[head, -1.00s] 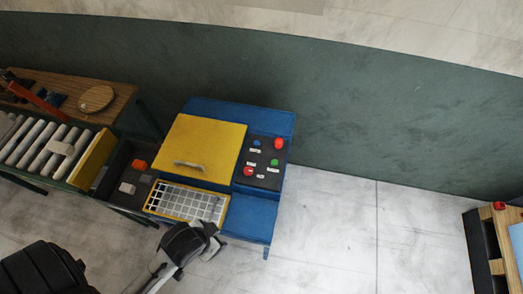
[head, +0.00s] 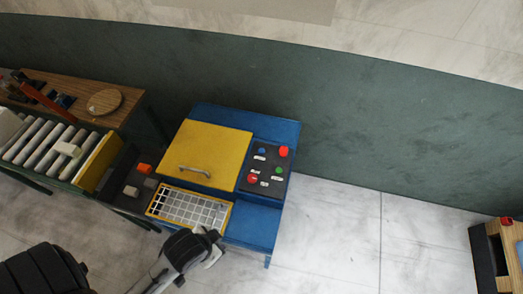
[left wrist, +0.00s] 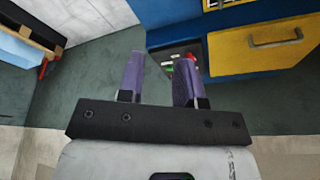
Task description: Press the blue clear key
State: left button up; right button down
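The blue clear key (head: 262,150) is a small round blue button at the upper left of the dark control panel (head: 265,178) on the blue press. My left gripper (head: 215,240) is in front of the press, near its lower edge, apart from the key in the head view. In the left wrist view, its two purple fingers (left wrist: 159,60) stand apart with nothing held between them. Part of the panel shows between and behind the fingers; I cannot make out the blue key there. My right gripper is not in view.
A red button (head: 284,151), a green button (head: 278,170) and another red button (head: 252,178) share the panel. The yellow lid (head: 207,150) with a handle and the white grid tray (head: 188,208) are left of it.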

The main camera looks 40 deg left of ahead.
pick_arm(q)
grip_shut()
dwell(1.2)
